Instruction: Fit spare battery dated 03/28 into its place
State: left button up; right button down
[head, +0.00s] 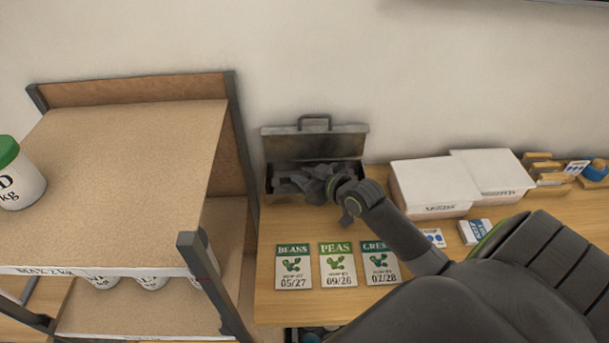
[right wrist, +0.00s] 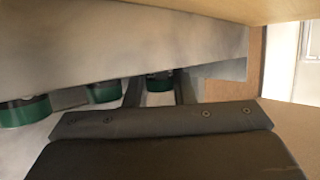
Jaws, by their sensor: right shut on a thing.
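My right gripper (head: 302,183) reaches from the right into the mouth of an open grey metal box (head: 267,183), whose lid (head: 314,145) stands raised at the back. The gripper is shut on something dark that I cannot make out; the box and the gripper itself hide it. No date 03/28 can be read in either view. A small blue-and-white box (head: 475,231) and a white card with blue dots (head: 434,237) lie on the table to the right; I cannot tell whether either is a battery. My left gripper is not in view.
Seed packets for beans (head: 294,267), peas (head: 337,265) and cress (head: 380,263) lie in front of the box. White lidded boxes (head: 430,186) stand to the right. A shelf unit (head: 130,140) with white tubs is close on the left; green-lidded tubs (right wrist: 25,111) show in the right wrist view.

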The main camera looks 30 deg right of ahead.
jog(key=c, duration=1.2)
grip_release()
jog(key=shift+s+d+f, duration=0.15)
jog(key=shift+f, duration=0.25)
jog(key=shift+c, duration=0.2)
jog(key=shift+o, duration=0.5)
jog(key=shift+a+r, duration=0.1)
jog(key=shift+a, duration=0.2)
jog(key=shift+d, duration=0.1)
jog(key=shift+s+d, duration=0.1)
jog(key=shift+s, duration=0.05)
jog(key=shift+s, duration=0.25)
jog(key=v, duration=1.1)
jog(key=shift+w+d+r, duration=0.1)
jog(key=shift+d+r, duration=0.05)
jog(key=shift+r, duration=0.1)
jog(key=shift+a+p+v, duration=0.15)
jog(key=shift+p+v, duration=0.25)
jog(key=shift+v, duration=1)
jog(key=shift+a+p+v, duration=0.15)
jog(key=shift+p+v, duration=0.25)
jog(key=shift+v, duration=1.05)
